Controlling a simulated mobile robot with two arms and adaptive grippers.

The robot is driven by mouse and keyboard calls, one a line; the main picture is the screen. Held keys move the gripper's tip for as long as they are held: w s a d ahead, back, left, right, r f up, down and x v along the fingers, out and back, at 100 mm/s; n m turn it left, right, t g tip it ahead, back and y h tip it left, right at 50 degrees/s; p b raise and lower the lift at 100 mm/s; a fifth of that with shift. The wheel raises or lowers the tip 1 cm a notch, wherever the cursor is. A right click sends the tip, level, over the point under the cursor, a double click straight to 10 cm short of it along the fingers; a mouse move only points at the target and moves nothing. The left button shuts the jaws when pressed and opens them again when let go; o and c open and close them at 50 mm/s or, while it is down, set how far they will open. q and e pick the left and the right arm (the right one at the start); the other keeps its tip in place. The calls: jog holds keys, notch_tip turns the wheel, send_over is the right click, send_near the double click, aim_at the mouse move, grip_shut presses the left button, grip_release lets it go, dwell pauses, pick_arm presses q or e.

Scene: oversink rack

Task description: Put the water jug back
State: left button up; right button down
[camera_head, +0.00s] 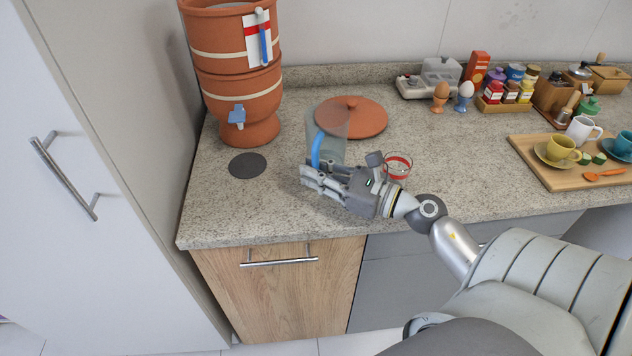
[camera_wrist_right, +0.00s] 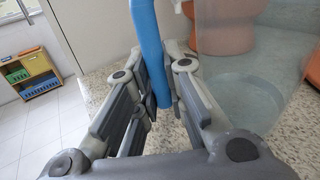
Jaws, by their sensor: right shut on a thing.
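The water jug (camera_head: 333,125) is clear, with a blue handle (camera_head: 316,150), and stands upright in front of the terracotta lid. My right gripper (camera_head: 313,177) is shut on the blue handle. In the right wrist view the handle (camera_wrist_right: 150,50) passes between the fingers (camera_wrist_right: 152,105), with the jug's clear wall (camera_wrist_right: 255,85) to the right. I cannot tell whether its base touches the counter. A dark round mat (camera_head: 247,165) lies bare on the counter left of the jug. My left gripper is not in view.
A terracotta water filter (camera_head: 238,90) with a blue tap (camera_head: 237,117) stands behind the mat. A terracotta lid (camera_head: 362,118) lies behind the jug. A red-banded glass (camera_head: 398,165) is right of my gripper. A wooden tray (camera_head: 540,165) with cups lies far right. The front-left counter is clear.

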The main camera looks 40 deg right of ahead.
notch_tip(320, 180, down, 2)
jog(key=shift+f, duration=0.2)
jog(key=c, duration=1.9)
grip_release()
jog(key=shift+f+b, duration=0.2)
jog(key=shift+b, duration=0.1)
jog(key=o, duration=0.4)
jog(key=shift+s, duration=0.1)
jog(key=shift+r, duration=0.15)
